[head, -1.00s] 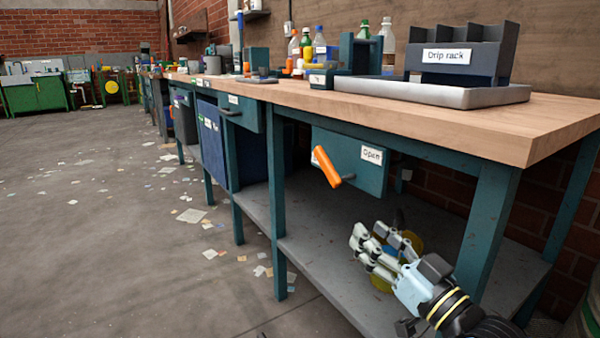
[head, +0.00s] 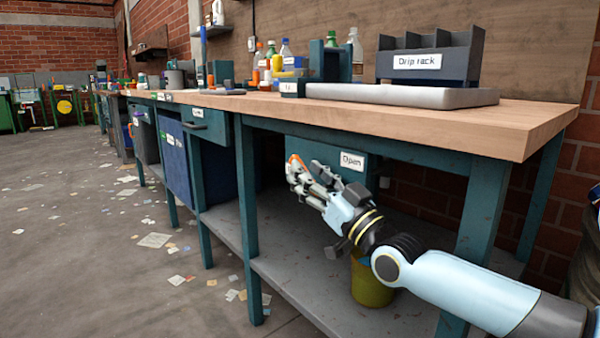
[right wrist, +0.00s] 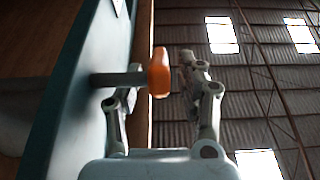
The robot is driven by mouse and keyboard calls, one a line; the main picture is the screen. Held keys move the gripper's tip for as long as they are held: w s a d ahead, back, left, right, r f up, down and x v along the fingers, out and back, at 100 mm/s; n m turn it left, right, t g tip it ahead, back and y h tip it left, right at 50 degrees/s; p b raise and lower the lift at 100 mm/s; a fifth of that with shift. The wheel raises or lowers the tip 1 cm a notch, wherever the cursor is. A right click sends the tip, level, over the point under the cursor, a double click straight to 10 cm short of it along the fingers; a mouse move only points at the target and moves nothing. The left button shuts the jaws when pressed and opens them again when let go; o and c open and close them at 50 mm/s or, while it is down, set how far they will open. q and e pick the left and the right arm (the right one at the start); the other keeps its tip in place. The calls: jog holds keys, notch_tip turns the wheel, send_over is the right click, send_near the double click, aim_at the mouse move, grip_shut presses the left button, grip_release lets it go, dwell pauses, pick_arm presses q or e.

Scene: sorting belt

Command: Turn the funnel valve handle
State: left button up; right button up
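The orange valve handle (head: 296,159) sits on a grey stem at the front of a teal panel (head: 305,145) under the workbench. The panel has an "Open" label (head: 352,161). My right gripper (head: 298,176) is at the handle and covers most of it in the head view. In the right wrist view, the orange handle (right wrist: 159,73) lies between the two fingers of my right gripper (right wrist: 155,85). The fingers are apart, with a gap between the handle and the right-hand finger. The left-hand finger is partly hidden behind the stem. My left gripper is not in view.
The wooden bench top (head: 540,118) overhangs the panel. A teal bench leg (head: 247,220) stands left of my gripper. A yellow bucket (head: 370,285) is on the grey lower shelf (head: 300,285), below my arm. A drip rack (head: 430,60) and bottles stand on top.

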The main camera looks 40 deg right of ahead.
jog(key=shift+b+x, duration=0.3)
jog(key=shift+x, duration=1.2)
grip_shut()
